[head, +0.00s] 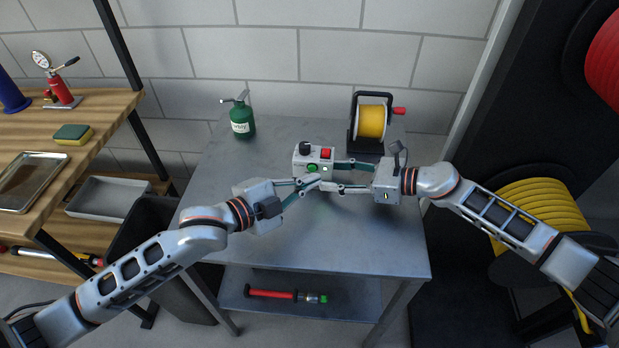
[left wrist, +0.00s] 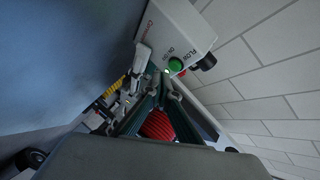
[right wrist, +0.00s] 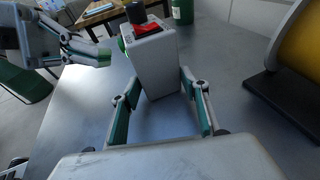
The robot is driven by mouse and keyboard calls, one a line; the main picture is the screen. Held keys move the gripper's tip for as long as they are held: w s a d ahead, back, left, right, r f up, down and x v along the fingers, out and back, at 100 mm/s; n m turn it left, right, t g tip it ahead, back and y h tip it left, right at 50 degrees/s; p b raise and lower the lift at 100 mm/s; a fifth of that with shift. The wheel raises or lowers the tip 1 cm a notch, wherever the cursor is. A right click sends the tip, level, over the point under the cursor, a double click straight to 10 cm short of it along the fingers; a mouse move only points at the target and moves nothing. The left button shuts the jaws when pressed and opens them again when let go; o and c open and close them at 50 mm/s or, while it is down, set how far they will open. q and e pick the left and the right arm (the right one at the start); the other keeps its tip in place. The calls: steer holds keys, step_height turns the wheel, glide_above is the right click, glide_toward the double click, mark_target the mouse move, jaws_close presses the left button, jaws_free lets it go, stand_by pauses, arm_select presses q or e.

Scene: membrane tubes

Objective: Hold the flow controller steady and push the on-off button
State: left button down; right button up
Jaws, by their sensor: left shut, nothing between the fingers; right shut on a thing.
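The flow controller (head: 326,159), a pale grey box with a black knob (head: 305,148), a red switch (head: 326,153) and a green on-off button (head: 312,168), is at the middle of the metal table. My right gripper (head: 338,175) is shut on it from the right; the right wrist view shows its fingers (right wrist: 160,85) on either side of the box (right wrist: 158,68). My left gripper (head: 314,181) is shut and empty, just in front of the button face. In the left wrist view its fingertips (left wrist: 165,82) are close to the green button (left wrist: 176,65); I cannot tell if they touch.
A green spray bottle (head: 241,120) stands at the table's back left. A yellow hose reel (head: 370,121) stands at the back right, behind my right gripper. The metal table (head: 220,165) is clear at left and front. A wooden shelf (head: 105,108) is further left.

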steer(key=shift+f, duration=0.1)
arm_select(q)
steer(key=shift+s, duration=3)
arm_select(e)
steer(key=o, duration=0.9)
